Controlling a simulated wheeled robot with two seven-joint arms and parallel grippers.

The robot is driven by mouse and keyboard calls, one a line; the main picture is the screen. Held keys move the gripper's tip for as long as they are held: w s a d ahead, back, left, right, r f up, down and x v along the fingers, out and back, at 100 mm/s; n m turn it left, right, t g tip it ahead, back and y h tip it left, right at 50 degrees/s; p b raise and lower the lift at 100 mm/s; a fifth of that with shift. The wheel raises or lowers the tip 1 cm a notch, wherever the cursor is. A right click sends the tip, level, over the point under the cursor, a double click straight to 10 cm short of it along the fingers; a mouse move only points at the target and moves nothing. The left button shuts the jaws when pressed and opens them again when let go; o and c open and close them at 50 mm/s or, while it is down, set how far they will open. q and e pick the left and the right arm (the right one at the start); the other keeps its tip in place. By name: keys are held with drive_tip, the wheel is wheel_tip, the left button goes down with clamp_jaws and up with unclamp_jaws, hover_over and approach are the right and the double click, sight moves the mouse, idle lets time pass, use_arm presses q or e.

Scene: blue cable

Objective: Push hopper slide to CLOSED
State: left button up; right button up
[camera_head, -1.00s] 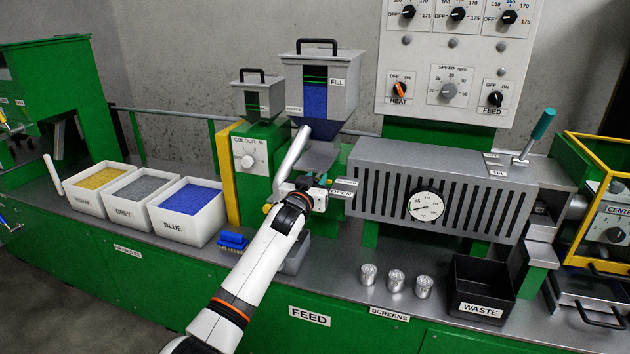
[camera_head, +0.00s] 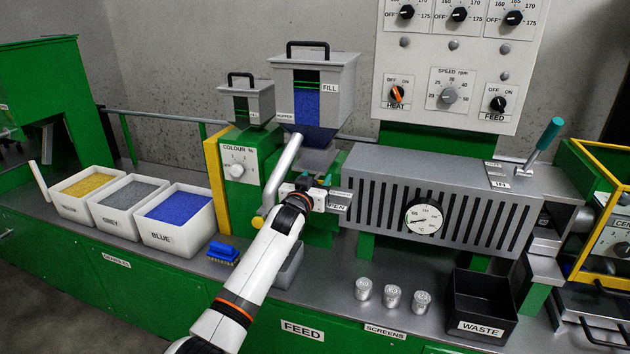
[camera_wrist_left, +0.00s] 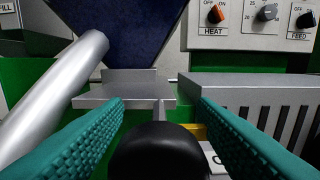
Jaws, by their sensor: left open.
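The hopper (camera_head: 312,88) is a grey bin with blue granules behind its window and a FILL label. Below its blue funnel sits a flat grey slide plate (camera_head: 317,158); it also shows in the wrist view (camera_wrist_left: 125,92). My left gripper (camera_head: 318,182) is open in front of the plate, its teal fingers low beside the OPEN label (camera_head: 337,206). In the wrist view a round black knob (camera_wrist_left: 160,152) sits between the two fingers (camera_wrist_left: 160,130), with no clear contact on either side. The CLOSED marking cannot be made out. My right gripper is not in view.
A silver tube (camera_head: 281,172) slants down left of the gripper. The slotted grey barrel housing (camera_head: 440,205) stands close on the right. The colour dial box (camera_head: 240,170) is to the left. Metal cups (camera_head: 392,298) and a black waste bin (camera_head: 482,310) stand in front.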

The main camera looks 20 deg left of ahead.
use_arm(q)
drive_tip(key=shift+s+f, duration=0.1)
drive_tip(key=shift+s, duration=0.25)
drive_tip(key=s, duration=1.1)
drive_tip(key=shift+s+a, duration=0.15)
drive_tip(key=shift+a, duration=0.05)
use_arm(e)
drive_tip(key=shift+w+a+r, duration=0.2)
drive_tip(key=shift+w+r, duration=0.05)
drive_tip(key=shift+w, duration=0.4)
use_arm(q)
drive_tip(key=shift+c, duration=0.3)
